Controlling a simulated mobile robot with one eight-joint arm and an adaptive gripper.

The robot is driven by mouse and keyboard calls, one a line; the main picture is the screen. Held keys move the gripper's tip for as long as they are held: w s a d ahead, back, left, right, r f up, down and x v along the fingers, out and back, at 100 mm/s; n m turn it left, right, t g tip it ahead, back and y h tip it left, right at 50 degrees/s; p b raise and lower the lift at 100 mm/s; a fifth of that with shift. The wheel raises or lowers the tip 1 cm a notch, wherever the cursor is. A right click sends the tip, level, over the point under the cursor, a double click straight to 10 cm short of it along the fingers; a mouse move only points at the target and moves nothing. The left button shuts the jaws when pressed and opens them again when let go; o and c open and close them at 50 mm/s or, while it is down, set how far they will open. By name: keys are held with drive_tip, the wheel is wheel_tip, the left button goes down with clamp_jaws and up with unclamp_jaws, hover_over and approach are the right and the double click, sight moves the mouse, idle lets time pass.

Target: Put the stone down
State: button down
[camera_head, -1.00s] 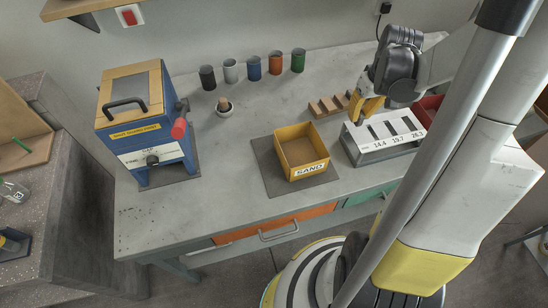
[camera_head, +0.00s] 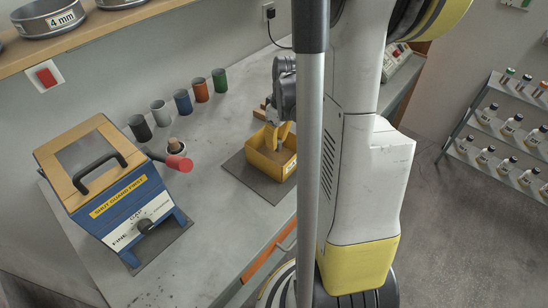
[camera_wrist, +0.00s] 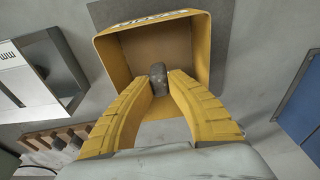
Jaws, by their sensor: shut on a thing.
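A small dark grey stone (camera_wrist: 158,76) is between the fingertips of my gripper (camera_wrist: 158,88) in the wrist view. The gripper is shut on it. The stone is over the inside of the yellow open box (camera_wrist: 112,57), whose label appears upside down at the top. In the head view my gripper (camera_head: 281,136) is at the yellow box (camera_head: 262,161), with its yellow fingers at the opening. The stone cannot be made out there. How high it is above the box floor is hard to tell.
The box stands on a dark mat (camera_head: 240,172) on the concrete bench (camera_head: 208,215). A blue machine with a red-ended handle (camera_head: 180,163) stands to the left. Several coloured cups (camera_head: 183,102) line the back. A slotted white block (camera_wrist: 22,80) shows in the wrist view.

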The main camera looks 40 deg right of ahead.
drive_tip(key=shift+a+f+b, duration=0.1)
drive_tip(key=shift+f+b, duration=0.8)
drive_tip(key=shift+f, duration=1.35)
drive_tip(key=shift+f, duration=0.25)
drive_tip(key=c, duration=1.4)
unclamp_jaws()
drive_tip(key=shift+r, duration=0.2)
drive_tip(key=r+p, duration=0.1)
drive_tip(key=r, duration=0.3)
drive_tip(key=s+r+p, duration=0.1)
drive_tip(key=r+p, duration=0.1)
drive_tip(key=r, duration=0.2)
drive_tip(key=r+p, duration=0.2)
drive_tip(key=r, duration=0.2)
drive_tip(key=shift+s, duration=0.4)
